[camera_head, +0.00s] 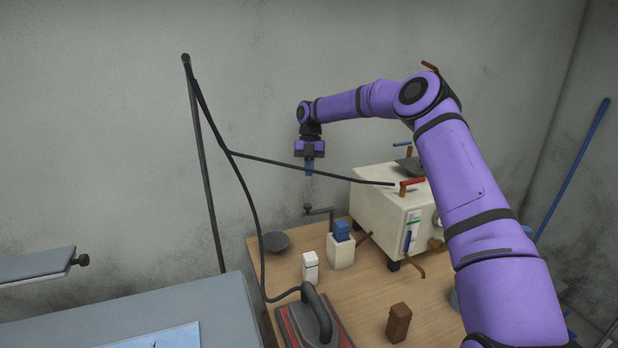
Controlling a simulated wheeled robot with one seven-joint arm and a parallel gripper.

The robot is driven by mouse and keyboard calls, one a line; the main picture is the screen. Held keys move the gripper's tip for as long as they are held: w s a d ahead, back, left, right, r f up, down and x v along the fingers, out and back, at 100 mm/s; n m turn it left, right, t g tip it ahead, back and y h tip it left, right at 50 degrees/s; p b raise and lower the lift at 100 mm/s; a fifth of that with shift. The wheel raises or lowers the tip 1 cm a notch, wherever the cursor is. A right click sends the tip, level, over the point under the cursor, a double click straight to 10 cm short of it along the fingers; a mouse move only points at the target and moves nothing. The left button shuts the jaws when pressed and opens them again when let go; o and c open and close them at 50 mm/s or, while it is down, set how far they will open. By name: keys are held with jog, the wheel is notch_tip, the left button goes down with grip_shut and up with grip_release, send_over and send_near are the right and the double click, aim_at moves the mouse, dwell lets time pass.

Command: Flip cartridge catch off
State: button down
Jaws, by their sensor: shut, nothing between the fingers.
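A white box-shaped machine (376,209) stands on the wooden table, with several small levers and handles on it. A red-handled lever (412,182) and a blue-handled lever (402,144) are on its top. A blue handle (408,241) is upright on its front, and brown levers stick out low at its left and front. I cannot tell which of these is the cartridge catch. My gripper (309,172) points down, shut and empty, in the air left of the machine. My arm hides the machine's right part.

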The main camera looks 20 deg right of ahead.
jog(key=x, duration=0.8)
jog(key=shift+f, duration=0.2)
